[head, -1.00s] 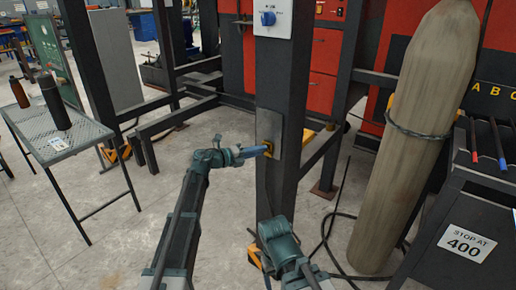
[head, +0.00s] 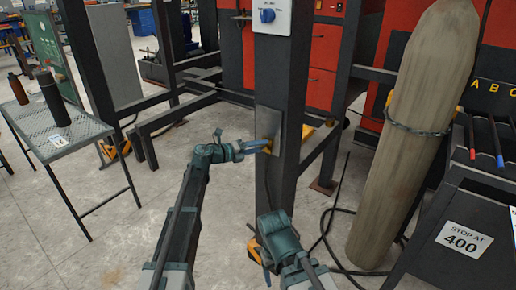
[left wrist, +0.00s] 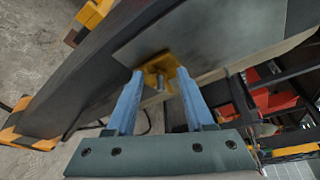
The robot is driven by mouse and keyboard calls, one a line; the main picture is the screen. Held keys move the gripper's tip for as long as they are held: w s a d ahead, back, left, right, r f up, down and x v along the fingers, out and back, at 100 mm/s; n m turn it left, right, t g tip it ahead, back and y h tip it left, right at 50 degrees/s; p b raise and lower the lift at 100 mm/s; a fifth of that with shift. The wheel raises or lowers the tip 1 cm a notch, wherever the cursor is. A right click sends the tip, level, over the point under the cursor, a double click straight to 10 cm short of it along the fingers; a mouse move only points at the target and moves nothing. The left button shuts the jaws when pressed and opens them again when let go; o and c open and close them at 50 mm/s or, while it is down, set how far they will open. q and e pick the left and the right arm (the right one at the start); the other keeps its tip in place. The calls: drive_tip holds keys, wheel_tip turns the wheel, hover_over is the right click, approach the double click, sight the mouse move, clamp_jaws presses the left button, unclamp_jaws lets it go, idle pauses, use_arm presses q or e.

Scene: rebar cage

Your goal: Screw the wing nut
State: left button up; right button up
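The wing nut (left wrist: 160,68) is yellow and sits on a grey metal plate (head: 268,122) fixed to a dark upright post (head: 280,75). A short bolt end (left wrist: 160,84) shows in its middle in the left wrist view. My left gripper (head: 264,146) points at the plate. In the left wrist view its two blue fingers (left wrist: 160,77) are apart, one on each side of the nut, with visible gaps. In the head view the fingers largely hide the nut. My right arm's wrist (head: 277,232) is low by the post; its fingers are mostly hidden.
A mesh table (head: 70,138) with bottles stands at the left. A black hose lies on the floor.

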use_arm(q)
drive_tip(key=shift+s, duration=0.1)
drive_tip(key=p+v, duration=0.2)
drive_tip(key=v, duration=1.1)
drive_tip(key=shift+s+a+p, duration=0.15)
drive_tip(key=shift+a+p, duration=0.15)
